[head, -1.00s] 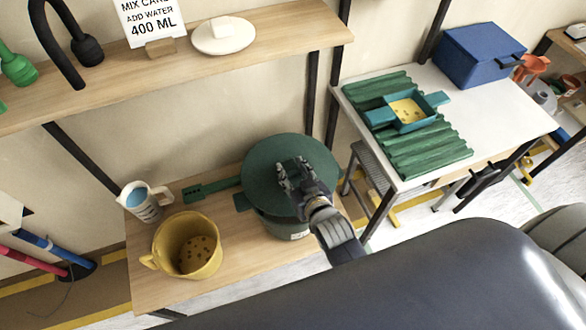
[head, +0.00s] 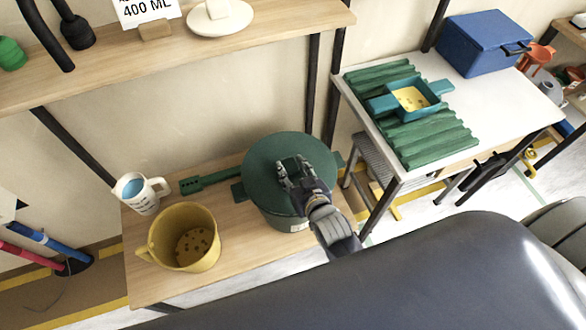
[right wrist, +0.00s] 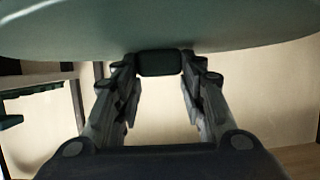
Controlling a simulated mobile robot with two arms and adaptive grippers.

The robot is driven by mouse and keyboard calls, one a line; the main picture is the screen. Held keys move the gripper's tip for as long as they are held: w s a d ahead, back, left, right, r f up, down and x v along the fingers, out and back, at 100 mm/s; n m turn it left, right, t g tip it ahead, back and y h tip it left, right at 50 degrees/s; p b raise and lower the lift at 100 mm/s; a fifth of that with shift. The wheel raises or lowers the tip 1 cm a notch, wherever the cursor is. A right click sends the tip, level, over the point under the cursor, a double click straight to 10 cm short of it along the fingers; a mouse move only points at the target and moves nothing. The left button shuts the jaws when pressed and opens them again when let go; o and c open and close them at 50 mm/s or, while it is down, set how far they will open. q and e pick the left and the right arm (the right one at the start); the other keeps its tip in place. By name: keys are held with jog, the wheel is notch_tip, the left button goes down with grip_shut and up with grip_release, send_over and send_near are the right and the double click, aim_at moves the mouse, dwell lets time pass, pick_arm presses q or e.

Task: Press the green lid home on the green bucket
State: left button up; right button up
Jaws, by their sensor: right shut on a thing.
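The round dark green lid (head: 262,165) lies over the mouth of the green bucket (head: 275,217), which stands on the wooden bench. The lid hides the bucket's mouth, and I cannot tell whether its rim is fully seated all round. My right gripper (head: 289,172) is shut on the lid's dark green knob, on top of the lid. In the right wrist view the fingers (right wrist: 160,85) sit on both sides of the knob (right wrist: 159,63), with the lid's pale green surface (right wrist: 160,22) across the top. My left gripper is not in view.
A shelf (head: 110,70) is above.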

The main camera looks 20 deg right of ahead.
jog(key=shift+p, duration=0.85)
dwell(1.1)
jog(key=shift+f+b, duration=0.85)
jog(key=shift+f, duration=0.4)
jog(key=o, duration=1.2)
jog(key=shift+s, duration=0.15)
jog(key=v, duration=1.1)
jog(key=shift+s+r, duration=0.3)
jog(key=shift+s, duration=0.05)
